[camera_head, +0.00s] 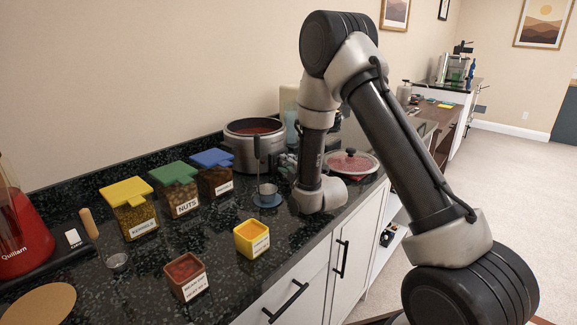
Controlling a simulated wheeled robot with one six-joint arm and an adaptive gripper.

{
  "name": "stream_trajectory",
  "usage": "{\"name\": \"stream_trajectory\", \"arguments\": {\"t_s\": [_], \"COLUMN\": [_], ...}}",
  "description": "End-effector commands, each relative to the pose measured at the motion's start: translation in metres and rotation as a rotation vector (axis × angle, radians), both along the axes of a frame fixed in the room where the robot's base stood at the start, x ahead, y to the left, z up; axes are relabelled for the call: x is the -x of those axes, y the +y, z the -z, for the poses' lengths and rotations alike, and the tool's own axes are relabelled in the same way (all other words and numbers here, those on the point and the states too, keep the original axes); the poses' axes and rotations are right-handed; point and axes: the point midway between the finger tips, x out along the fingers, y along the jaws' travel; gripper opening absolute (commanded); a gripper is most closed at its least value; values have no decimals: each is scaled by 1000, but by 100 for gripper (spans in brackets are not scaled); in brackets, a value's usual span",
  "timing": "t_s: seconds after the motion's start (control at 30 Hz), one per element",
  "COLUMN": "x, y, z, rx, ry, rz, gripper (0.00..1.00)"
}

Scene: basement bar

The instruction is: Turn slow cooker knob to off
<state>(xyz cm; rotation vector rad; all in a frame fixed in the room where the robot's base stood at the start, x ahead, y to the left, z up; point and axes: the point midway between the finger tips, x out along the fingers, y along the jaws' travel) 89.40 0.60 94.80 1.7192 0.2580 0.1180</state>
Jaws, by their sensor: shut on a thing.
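The slow cooker (242,156) is a round silver pot with reddish food inside, standing open at the back of the dark counter. I cannot make out its knob.
Jars with yellow (127,193), green (173,173) and blue (213,159) lids stand left. Yellow (251,239) and brown (187,277) bins sit near the front edge.

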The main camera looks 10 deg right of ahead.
Motion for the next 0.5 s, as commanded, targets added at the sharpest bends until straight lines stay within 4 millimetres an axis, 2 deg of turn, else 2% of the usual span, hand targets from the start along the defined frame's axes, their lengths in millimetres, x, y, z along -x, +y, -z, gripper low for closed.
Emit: {"name": "stream_trajectory", "arguments": {"t_s": [0.1,0.13,0.23,0.5], "x": [1,1,1,0], "y": [1,1,1,0], "z": [1,1,1,1], "rx": [0,0,0,1], "ry": [3,3,3,3], "rz": [-2,-2,-2,-1], "gripper": [6,31,50,51]}}
